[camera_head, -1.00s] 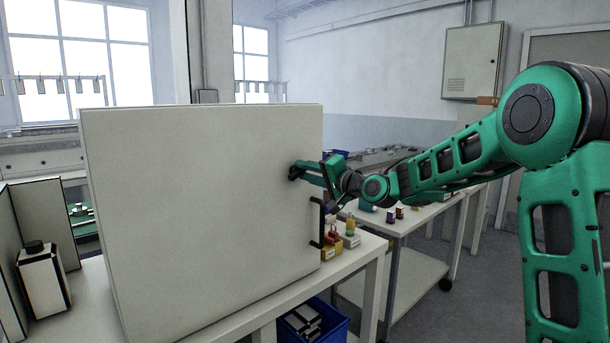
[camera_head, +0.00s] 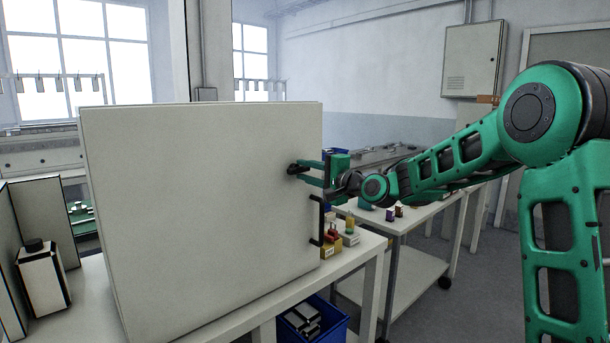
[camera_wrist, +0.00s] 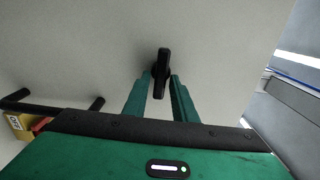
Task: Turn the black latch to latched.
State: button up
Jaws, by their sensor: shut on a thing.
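The black latch (camera_wrist: 163,60) is mounted on the pale front of a large cabinet (camera_head: 200,220). In the wrist view it points along the line of my fingers, with its near end between the fingertips. In the head view the latch (camera_head: 292,169) sits close to the panel's right edge, partly hidden by my fingers. My gripper (camera_wrist: 161,77) has a green fingertip on each side of the latch and is shut on it. My gripper (camera_head: 301,171) also shows in the head view, reaching in from the right.
A black bar handle (camera_head: 316,221) stands out from the panel just below the latch. Small coloured items stand on the table beside the cabinet. A blue bin (camera_head: 318,325) is underneath. A white cart (camera_head: 400,225) stands behind, to the right.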

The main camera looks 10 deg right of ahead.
jog(key=shift+w+d+f, duration=0.15)
jog(key=shift+d+f, duration=0.05)
jog(key=shift+d, duration=0.25)
jog(key=o, duration=0.8)
jog(key=shift+c, duration=0.2)
jog(key=shift+a, duration=0.2)
jog(key=v, duration=1)
jog(key=shift+s+d, duration=0.2)
jog(key=shift+s, duration=0.1)
